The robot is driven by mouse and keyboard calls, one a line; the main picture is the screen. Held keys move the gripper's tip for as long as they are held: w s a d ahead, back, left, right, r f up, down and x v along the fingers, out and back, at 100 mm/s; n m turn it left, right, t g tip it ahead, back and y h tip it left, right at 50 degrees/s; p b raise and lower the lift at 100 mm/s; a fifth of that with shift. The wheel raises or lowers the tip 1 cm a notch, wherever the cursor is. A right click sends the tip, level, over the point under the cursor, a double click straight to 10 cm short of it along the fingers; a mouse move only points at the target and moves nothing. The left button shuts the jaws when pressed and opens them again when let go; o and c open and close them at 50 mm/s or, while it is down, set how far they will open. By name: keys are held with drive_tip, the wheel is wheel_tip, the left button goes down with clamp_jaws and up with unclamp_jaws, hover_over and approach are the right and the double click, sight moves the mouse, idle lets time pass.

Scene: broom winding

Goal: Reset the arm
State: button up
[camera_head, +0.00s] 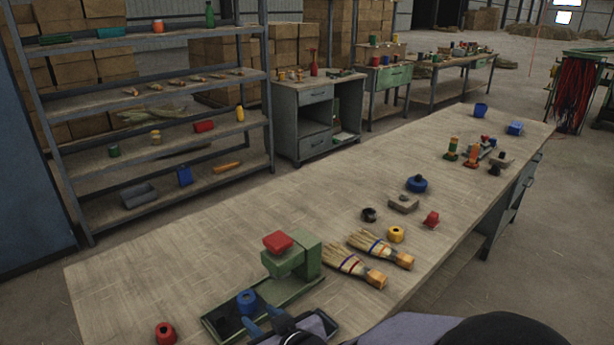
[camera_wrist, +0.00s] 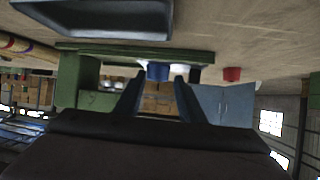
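My gripper (camera_head: 263,318) is at the bottom of the head view, beside the green machine (camera_head: 292,262) with a red top block. Its two blue fingers stand apart in the wrist view (camera_wrist: 161,76), with nothing held between them. A blue spool-like piece (camera_head: 247,303) sits on the machine's base just past the fingertips. It also shows in the gap between the fingers in the wrist view (camera_wrist: 158,70). My arm hides part of a dark tray (camera_head: 325,322) at the machine's right.
Two brooms (camera_head: 352,263) lie right of the machine. A yellow ring (camera_head: 396,234), a red piece (camera_head: 431,219) and a dark ring (camera_head: 369,214) lie beyond. A red spool (camera_head: 165,333) stands at the front left. The table's left part (camera_head: 150,270) is clear.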

drive_tip(key=w+d+m+h, duration=0.1)
drive_tip(key=d, duration=0.4)
drive_tip(key=w+d+m+h+p, duration=0.1)
drive_tip(key=d+m+h, duration=0.1)
drive_tip(key=d, duration=0.3)
drive_tip(key=w+d+f+m+h, duration=0.1)
drive_tip(key=d, duration=0.4)
drive_tip(key=shift+w+g+h, duration=0.15)
drive_tip(key=shift+g+h, duration=0.15)
drive_tip(key=s+d+f+m+g+h+p, duration=0.1)
drive_tip(key=s+d+m+g+h, duration=0.2)
drive_tip(key=d, duration=0.8)
drive_tip(key=s+f+g+b, duration=0.2)
drive_tip(key=s+f+g, duration=0.1)
drive_tip(key=s, duration=0.5)
drive_tip(key=s+f+g+b, duration=0.2)
drive_tip(key=s+f+g, duration=0.1)
drive_tip(key=s, duration=0.6)
wheel_tip(320, 180, up, 14)
drive_tip(key=p, duration=1.5)
drive_tip(key=shift+w+r, duration=0.25)
drive_tip(key=shift+w, duration=0.2)
